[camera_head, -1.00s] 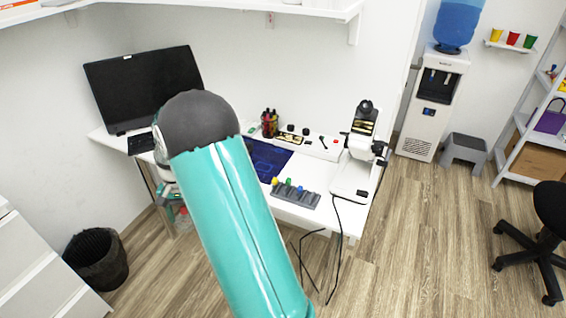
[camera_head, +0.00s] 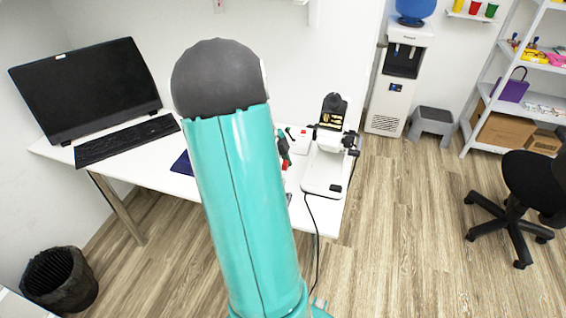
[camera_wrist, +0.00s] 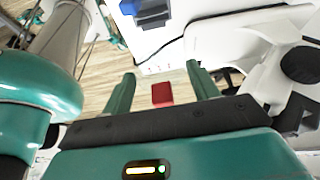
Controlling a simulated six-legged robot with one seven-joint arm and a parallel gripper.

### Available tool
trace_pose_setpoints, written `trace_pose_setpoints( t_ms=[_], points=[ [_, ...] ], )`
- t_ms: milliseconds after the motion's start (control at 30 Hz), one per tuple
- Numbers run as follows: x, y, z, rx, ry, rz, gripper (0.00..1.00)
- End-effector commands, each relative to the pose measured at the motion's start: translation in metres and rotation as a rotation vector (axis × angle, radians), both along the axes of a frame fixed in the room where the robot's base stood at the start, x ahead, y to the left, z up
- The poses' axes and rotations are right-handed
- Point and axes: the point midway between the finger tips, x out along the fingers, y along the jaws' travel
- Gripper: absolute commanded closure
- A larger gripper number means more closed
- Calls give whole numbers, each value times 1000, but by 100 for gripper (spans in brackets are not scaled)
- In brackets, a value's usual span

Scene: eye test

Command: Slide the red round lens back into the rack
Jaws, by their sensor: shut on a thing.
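The red lens (camera_wrist: 162,94) shows as a small red block between the two green fingers of my gripper (camera_wrist: 161,76) in the wrist view. My gripper is shut on it. In the head view the gripper (camera_head: 283,148) is a dark green shape just right of my arm, with a bit of red below it, above the table left of the microscope. The rack is almost wholly hidden behind my teal arm in the head view. A blue and grey piece (camera_wrist: 150,14) shows at the top of the wrist view; I cannot tell whether it is the rack.
A white microscope (camera_head: 325,170) stands on the right of the white table (camera_head: 150,172), close to the gripper. Its cable hangs over the front edge. A monitor (camera_head: 85,88) and a keyboard (camera_head: 125,138) are at the left. Floor is free between table and chair (camera_head: 530,175).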

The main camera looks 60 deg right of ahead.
Motion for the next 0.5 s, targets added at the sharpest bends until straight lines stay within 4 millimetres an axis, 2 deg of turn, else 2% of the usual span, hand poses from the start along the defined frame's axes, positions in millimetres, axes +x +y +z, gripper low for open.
trace_pose_setpoints(
  t_ms=[500],
  points=[
    [-4, 4, -16, 0, 6, -19, 65]
  ],
)
